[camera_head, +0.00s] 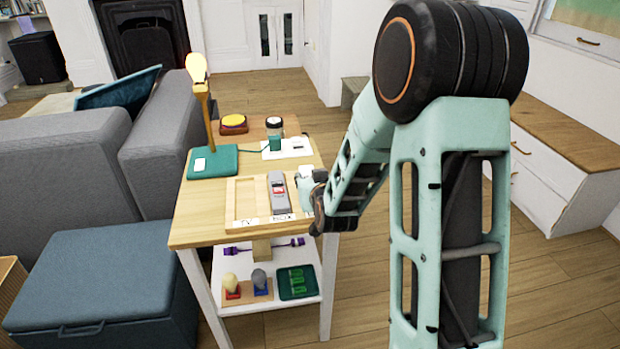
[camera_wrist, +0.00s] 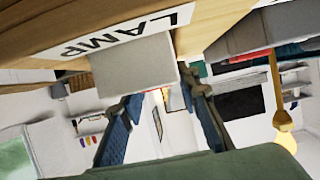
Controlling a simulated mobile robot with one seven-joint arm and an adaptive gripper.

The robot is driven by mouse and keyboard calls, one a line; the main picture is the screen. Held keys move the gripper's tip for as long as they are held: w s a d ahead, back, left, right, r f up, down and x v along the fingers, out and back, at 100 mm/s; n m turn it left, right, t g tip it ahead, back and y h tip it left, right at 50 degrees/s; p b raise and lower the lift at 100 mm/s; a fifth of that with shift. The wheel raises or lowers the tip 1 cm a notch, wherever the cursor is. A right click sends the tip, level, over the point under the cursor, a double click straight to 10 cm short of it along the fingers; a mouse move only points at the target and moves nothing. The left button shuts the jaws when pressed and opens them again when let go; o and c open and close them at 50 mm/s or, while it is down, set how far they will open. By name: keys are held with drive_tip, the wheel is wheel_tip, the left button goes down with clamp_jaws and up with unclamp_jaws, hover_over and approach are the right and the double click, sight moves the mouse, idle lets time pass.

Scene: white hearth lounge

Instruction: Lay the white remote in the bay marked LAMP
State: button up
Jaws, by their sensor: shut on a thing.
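My gripper (camera_head: 317,200) is at the right edge of the small table, partly hidden by my arm. It is shut on the white remote (camera_head: 306,174), which shows as a small pale patch beside the grey remote. In the wrist view the white remote (camera_wrist: 132,66) is a pale block at my fingertips (camera_wrist: 160,92), close to the LAMP label (camera_wrist: 130,38). The wooden tray (camera_head: 233,198) has an empty left bay and a middle bay holding a grey remote (camera_head: 278,192). The LAMP bay is mostly hidden in the head view. I cannot tell whether the white remote touches its floor.
A lamp on a green base (camera_head: 213,162) stands at the table's back left. A lower shelf (camera_head: 222,305) holds small items. A grey sofa (camera_head: 60,180) stands left.

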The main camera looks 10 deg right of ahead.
drive_tip(key=shift+f+b, duration=0.65)
drive_tip(key=o, duration=0.8)
drive_tip(key=shift+s, duration=0.1)
drive_tip(key=o, duration=0.5)
drive_tip(key=shift+f, duration=0.15)
drive_tip(key=shift+c, duration=0.2)
drive_tip(key=shift+f, duration=0.1)
drive_tip(key=shift+s, duration=0.15)
drive_tip(key=shift+w+r+v, duration=0.1)
drive_tip(key=shift+r+v, duration=0.05)
drive_tip(key=shift+v, duration=1.05)
drive_tip(key=shift+w+r+v, duration=0.1)
drive_tip(key=shift+r+v, duration=0.1)
drive_tip(key=shift+v, duration=1.05)
drive_tip(key=shift+r+v, duration=0.15)
drive_tip(key=shift+v, duration=1.05)
